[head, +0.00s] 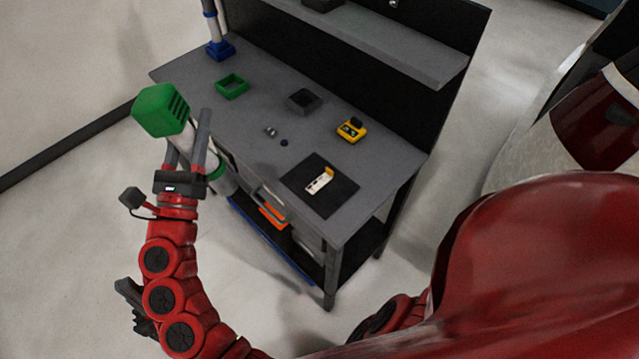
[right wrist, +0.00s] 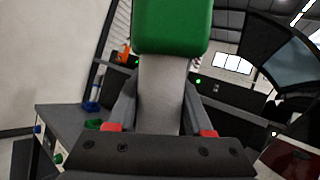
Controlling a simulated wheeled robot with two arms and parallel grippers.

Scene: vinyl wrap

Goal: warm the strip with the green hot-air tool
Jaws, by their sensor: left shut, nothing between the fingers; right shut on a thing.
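My right gripper (head: 188,135) is shut on the grey body of the green hot-air tool (head: 161,110), held in the air off the bench's left front edge. The tool's green block is at the upper left; its grey body slants down to the right, partly behind the fingers. In the right wrist view, the green block (right wrist: 174,25) stands above the grey body between the fingers. A small white strip (head: 319,182) with a yellow piece at one end lies on a black mat (head: 335,202), well right of the tool. My left gripper (head: 132,296) is low at the left, partly hidden, shut and empty.
The grey bench (head: 230,115) carries a green tray (head: 232,86), a dark grey tray (head: 304,100), a yellow-black device (head: 352,130) and small round parts. A blue-based post (head: 220,48) stands at the back left. A raised shelf (head: 380,45) runs along the back.

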